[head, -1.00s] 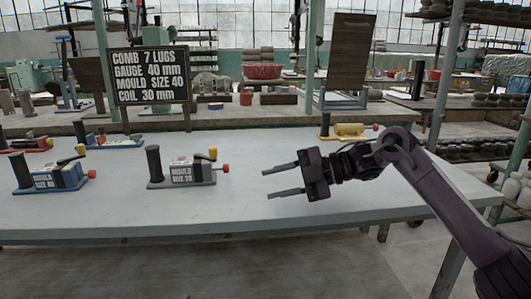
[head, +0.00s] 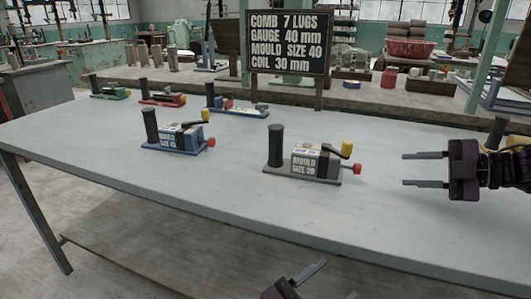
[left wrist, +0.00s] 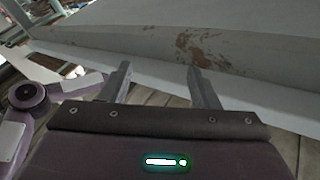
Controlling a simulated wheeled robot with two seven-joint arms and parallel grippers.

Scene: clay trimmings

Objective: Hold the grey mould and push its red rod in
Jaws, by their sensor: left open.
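The grey mould (head: 305,162) stands upright on the table in the middle of the head view, marked "MOULD SIZE 20". It has a black upright handle (head: 276,146) at its left, a yellow knob (head: 347,148) and a red rod end (head: 357,168) sticking out at its right. My right gripper (head: 404,170) is open and empty, right of the red end and apart from it. My left gripper (head: 338,279) is at the bottom of the head view, in front of the table's near edge, open and empty. Its fingers also show in the left wrist view (left wrist: 158,82).
A blue mould (head: 178,138) stands left of the grey one; red (head: 162,100), green (head: 110,94) and another blue (head: 238,111) device stand further back. A black sign (head: 288,42) reads "MOULD SIZE 40". The near table top (head: 215,195) is clear. The left wrist view shows the table edge (left wrist: 150,60).

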